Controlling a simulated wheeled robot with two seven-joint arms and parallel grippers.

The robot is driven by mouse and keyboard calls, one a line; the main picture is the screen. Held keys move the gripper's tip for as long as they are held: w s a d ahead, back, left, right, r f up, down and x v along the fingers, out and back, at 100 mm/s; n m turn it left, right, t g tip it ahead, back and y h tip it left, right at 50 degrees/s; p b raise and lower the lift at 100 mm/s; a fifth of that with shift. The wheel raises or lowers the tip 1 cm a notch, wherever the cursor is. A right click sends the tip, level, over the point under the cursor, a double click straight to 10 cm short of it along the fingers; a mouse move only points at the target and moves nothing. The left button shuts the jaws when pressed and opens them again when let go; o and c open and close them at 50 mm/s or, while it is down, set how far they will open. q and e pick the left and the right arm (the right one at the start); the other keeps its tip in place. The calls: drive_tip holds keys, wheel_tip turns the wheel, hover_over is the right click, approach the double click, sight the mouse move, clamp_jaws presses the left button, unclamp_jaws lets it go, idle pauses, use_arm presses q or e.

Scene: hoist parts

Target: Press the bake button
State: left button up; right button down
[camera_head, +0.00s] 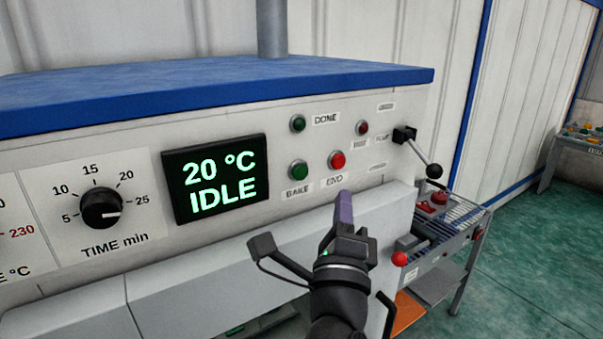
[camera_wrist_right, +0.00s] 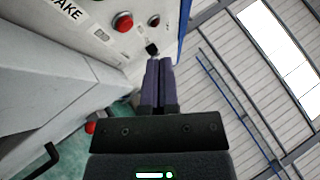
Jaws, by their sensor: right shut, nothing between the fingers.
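The green bake button (camera_head: 298,170) sits on the white panel above its BAKE label (camera_head: 297,190), right of the display. The display (camera_head: 215,178) reads 20 °C and IDLE. My right gripper (camera_head: 344,205) is shut and empty, below and to the right of the bake button, in front of the panel. In the right wrist view its fingers (camera_wrist_right: 158,75) are together, and part of the BAKE label (camera_wrist_right: 68,8) shows at the top left. The bake button itself is not in that view. My left gripper is not in view.
A red END button (camera_head: 337,160) is right of the bake button, close above my right fingertips. A green DONE lamp (camera_head: 298,124), a small red lamp (camera_head: 362,127) and a black-knobbed lever (camera_head: 425,160) are nearby. A roller table (camera_head: 450,235) stands to the right.

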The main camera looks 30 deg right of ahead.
sight(306, 167)
drive_tip(key=shift+w+a+b, duration=0.15)
drive_tip(key=shift+w+b, duration=0.45)
drive_tip(key=shift+w, duration=1.3)
drive_tip(key=shift+w+a+b, duration=0.15)
drive_tip(key=shift+w+b, duration=0.45)
drive_tip(key=shift+w, duration=1.3)
drive_tip(key=shift+w, duration=0.4)
drive_tip(key=shift+w+a, duration=0.1)
drive_tip(key=shift+w, duration=0.35)
drive_tip(key=shift+s+r+p, duration=0.1)
drive_tip(key=shift+s+p, duration=0.5)
drive_tip(key=shift+p, duration=0.1)
drive_tip(key=shift+s, duration=0.25)
